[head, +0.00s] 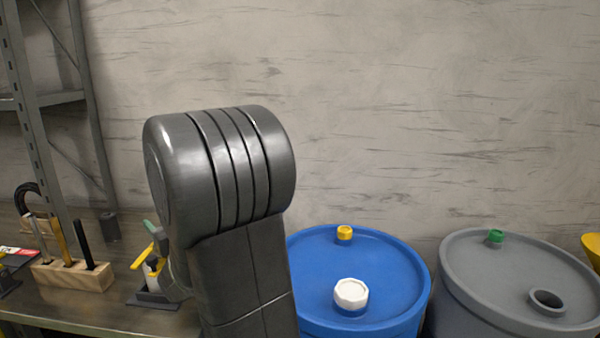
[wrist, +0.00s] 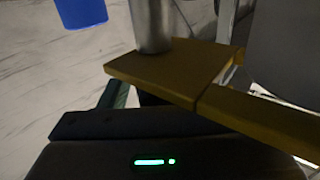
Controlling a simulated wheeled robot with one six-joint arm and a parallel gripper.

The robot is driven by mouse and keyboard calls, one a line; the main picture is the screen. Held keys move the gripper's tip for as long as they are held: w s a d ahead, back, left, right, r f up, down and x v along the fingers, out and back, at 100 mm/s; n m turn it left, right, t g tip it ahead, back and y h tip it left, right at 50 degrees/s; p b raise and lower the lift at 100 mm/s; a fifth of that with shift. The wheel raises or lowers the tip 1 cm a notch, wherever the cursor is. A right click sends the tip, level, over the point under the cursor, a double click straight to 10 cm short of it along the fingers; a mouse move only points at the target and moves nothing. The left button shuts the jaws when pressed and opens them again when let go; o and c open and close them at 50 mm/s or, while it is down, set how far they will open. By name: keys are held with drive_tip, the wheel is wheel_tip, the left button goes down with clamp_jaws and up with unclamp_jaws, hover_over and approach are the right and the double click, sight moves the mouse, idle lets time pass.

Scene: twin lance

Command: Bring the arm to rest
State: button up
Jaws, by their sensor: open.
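My arm (head: 235,215) stands upright in the middle of the head view, its rounded dark grey joint at the top. My gripper does not show in the head view, and I cannot make out its fingertips in the wrist view. The wrist view shows a dark body with a green light (wrist: 150,162) along the bottom. Just above it is a yellow-brown plate (wrist: 170,70) with a grey cylinder (wrist: 152,22) on or behind it.
A blue drum (head: 385,265) and a grey drum (head: 490,270) stand right of my arm. At left, a bench (head: 75,312) holds a wooden tool block (head: 70,279) and a small holder (head: 150,298), beside a metal rack (head: 45,100). A blue object (wrist: 80,10) shows in the wrist view.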

drive_tip(key=v, duration=1.4)
drive_tip(key=x, duration=1.4)
drive_tip(key=shift+w+r, duration=0.1)
drive_tip(key=shift+r+n+g+y+p, duration=0.1)
drive_tip(key=shift+n+g+y+p, duration=0.3)
drive_tip(key=shift+p, duration=0.65)
drive_tip(key=n+g+y+p, duration=0.1)
drive_tip(key=p, duration=0.1)
drive_tip(key=n+g+y+p, duration=0.1)
drive_tip(key=g, duration=0.1)
drive_tip(key=n+g+p, duration=0.1)
drive_tip(key=g+p, duration=0.1)
drive_tip(key=shift+s+a+n+y+p, duration=0.1)
drive_tip(key=shift+s+n+y+p, duration=0.2)
drive_tip(key=shift+y+p, duration=0.1)
drive_tip(key=n+g+p, duration=0.2)
drive_tip(key=g, duration=0.1)
drive_tip(key=n+g+y+p, duration=0.1)
drive_tip(key=shift+s+a+g, duration=0.1)
drive_tip(key=shift+s+g, duration=0.15)
drive_tip(key=shift+g, duration=0.15)
drive_tip(key=d, duration=0.8)
drive_tip(key=shift+s+f+b, duration=0.2)
drive_tip(key=shift+s+b, duration=0.2)
drive_tip(key=shift+d+r, duration=0.1)
drive_tip(key=shift+d, duration=0.05)
